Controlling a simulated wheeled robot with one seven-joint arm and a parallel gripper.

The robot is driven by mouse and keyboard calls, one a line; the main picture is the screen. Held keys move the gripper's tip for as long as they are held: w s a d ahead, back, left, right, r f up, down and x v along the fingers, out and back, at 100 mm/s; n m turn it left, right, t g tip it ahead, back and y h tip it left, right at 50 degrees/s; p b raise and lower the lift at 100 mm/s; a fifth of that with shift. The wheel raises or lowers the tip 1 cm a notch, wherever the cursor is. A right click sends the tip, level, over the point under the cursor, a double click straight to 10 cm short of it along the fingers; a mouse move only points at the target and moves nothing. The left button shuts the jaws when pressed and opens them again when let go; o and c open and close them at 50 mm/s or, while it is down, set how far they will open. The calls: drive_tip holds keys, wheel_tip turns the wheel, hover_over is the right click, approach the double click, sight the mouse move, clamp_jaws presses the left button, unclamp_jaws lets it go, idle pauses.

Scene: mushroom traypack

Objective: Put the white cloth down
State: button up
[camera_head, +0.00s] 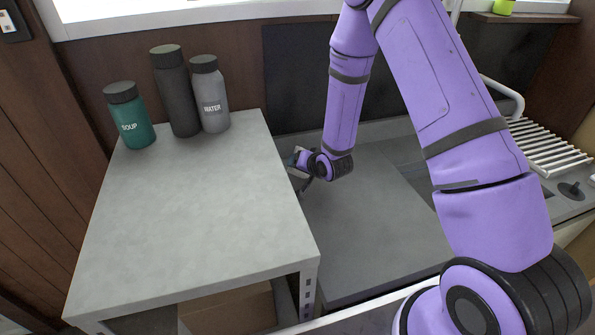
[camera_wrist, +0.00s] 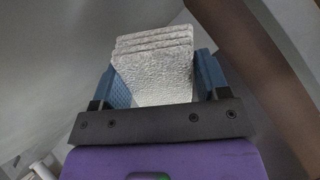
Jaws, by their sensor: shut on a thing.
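The white cloth (camera_wrist: 155,72) shows in the wrist view as a thick folded stack with several layers and a rough surface. My gripper (camera_wrist: 155,85) is shut on it, with a blue finger pad on each side. In the head view my gripper (camera_head: 297,168) is low beside the right edge of the grey table (camera_head: 200,210). The cloth is mostly hidden there, behind the table edge and the gripper.
A green soup bottle (camera_head: 130,117), a dark bottle (camera_head: 176,92) and a grey water bottle (camera_head: 211,95) stand at the table's back. The rest of the tabletop is clear. A lower grey counter (camera_head: 375,225) lies to the right, with a white rack (camera_head: 545,148) farther right.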

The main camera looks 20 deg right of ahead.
sight(299, 175)
drive_tip(key=s+a+g, duration=0.1)
drive_tip(key=g, duration=0.1)
drive_tip(key=s+a+f+n+g, duration=0.1)
drive_tip(key=g, duration=0.1)
drive_tip(key=shift+s, duration=0.4)
drive_tip(key=s+g, duration=0.1)
drive_tip(key=s+n+g+h, duration=0.1)
drive_tip(key=s+n+g, duration=0.1)
drive_tip(key=s, duration=0.1)
drive_tip(key=shift+s+a+g, duration=0.1)
drive_tip(key=shift+a+g, duration=0.2)
drive_tip(key=s+n+g, duration=0.1)
drive_tip(key=s+d+r+n+h, duration=0.1)
drive_tip(key=s, duration=0.1)
drive_tip(key=s+g+h, duration=0.1)
drive_tip(key=shift+s+d+r+n+g, duration=0.2)
drive_tip(key=shift+s+r+n+g, duration=0.1)
drive_tip(key=shift+s+r+n, duration=0.1)
drive_tip(key=w, duration=0.5)
drive_tip(key=w+d+f, duration=0.1)
drive_tip(key=w, duration=0.4)
drive_tip(key=w+d, duration=0.1)
drive_tip(key=w, duration=0.4)
drive_tip(key=shift+f, duration=0.25)
drive_tip(key=f, duration=0.1)
drive_tip(key=w+f, duration=0.1)
drive_tip(key=shift+f, duration=0.6)
drive_tip(key=shift+f, duration=0.15)
